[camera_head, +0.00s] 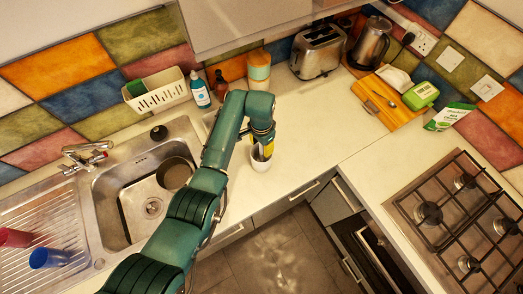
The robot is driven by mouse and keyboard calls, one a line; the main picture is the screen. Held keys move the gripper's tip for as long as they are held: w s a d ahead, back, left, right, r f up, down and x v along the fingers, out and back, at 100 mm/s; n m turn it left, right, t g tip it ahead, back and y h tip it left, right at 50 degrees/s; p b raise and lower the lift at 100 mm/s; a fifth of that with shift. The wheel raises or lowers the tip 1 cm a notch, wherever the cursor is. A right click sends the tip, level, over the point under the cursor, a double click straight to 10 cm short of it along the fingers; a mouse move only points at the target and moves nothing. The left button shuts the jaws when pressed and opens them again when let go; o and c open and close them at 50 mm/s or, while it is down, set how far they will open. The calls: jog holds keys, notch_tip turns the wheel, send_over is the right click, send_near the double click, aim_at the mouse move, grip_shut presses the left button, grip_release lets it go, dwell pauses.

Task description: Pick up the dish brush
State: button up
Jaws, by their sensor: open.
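I cannot clearly pick out a dish brush. My green arm reaches over the counter from the bottom, beside the sink, and bends down at its end. My gripper (265,146) points down at a small white cup (260,162) near the counter's front edge. It is open; its fingers are small and partly hidden by the arm. A yellow patch shows at the gripper just above the cup; I cannot tell whether it is part of the gripper or something standing in the cup.
Left is a steel sink (115,205) with a dark pot (174,174), and a drainer holding a red cup (14,238) and a blue cup (50,258). Behind stand a white caddy (160,97), a blue bottle (200,92), a canister (258,72) and a toaster (318,52). Counter right of the cup is clear.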

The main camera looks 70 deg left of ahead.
jog(key=shift+c, duration=0.5)
grip_shut()
jog(key=shift+r, duration=0.1)
